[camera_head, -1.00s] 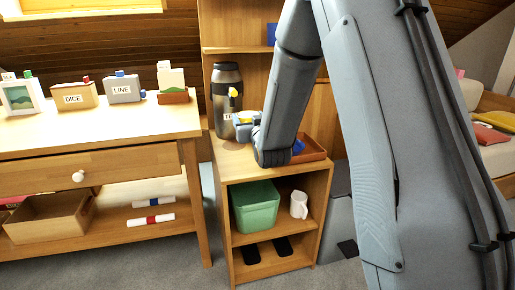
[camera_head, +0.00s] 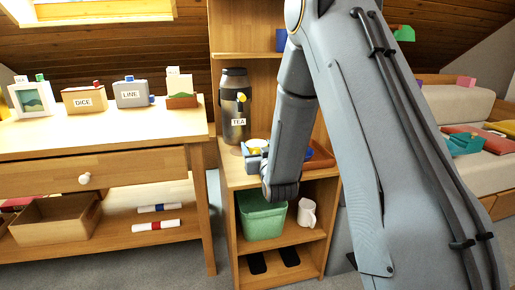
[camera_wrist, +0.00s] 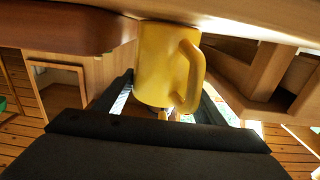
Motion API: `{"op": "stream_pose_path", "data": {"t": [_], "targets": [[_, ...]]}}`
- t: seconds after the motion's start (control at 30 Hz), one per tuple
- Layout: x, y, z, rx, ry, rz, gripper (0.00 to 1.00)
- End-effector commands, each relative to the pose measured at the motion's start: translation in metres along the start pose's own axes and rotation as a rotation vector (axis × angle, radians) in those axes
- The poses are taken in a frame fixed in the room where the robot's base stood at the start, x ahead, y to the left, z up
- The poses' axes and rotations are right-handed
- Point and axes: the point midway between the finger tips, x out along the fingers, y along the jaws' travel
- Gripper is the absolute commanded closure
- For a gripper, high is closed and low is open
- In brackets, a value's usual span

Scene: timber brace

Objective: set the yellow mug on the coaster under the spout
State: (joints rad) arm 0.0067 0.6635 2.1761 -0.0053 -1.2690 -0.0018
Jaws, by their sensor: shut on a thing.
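The yellow mug (camera_wrist: 160,62) is between the fingers of my gripper (camera_wrist: 166,98) in the wrist view, with its handle to the right. In the head view my gripper (camera_head: 257,158) is over the top of the low cabinet, in front of and a little right of the tea urn. There the mug is mostly hidden by my gripper. The dark urn (camera_head: 234,107) has a TEA label and a yellow spout (camera_head: 241,97) on its front. I cannot make out the coaster; my gripper and arm cover part of the cabinet top.
A reddish-brown tray (camera_head: 321,157) lies on the cabinet top, right of my arm. Below are a green bin (camera_head: 262,217) and a white mug (camera_head: 307,212). A wooden table (camera_head: 95,135) with labelled boxes stands at the left. A tall shelf back rises behind the urn.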

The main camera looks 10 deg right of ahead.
Motion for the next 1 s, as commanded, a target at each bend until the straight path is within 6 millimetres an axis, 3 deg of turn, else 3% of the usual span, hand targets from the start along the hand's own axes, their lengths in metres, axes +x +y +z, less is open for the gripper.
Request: {"op": "stream_pose_path", "data": {"t": [0.07,0.1,0.2,0.57,0.67,1.0], "targets": [[0.0,0.0,0.003,0.0,0.0,0.0,0.71],[0.0,0.0,0.003,0.0,-0.001,0.0,0.3],[0.0,0.0,0.002,0.0,-0.001,0.0,0.18],[-0.002,0.0,-0.002,0.0,-0.001,0.0,0.18],[-0.014,0.0,-0.001,0.0,-0.003,0.0,0.18],[-0.083,0.0,-0.001,0.0,-0.004,0.0,0.18]]}}
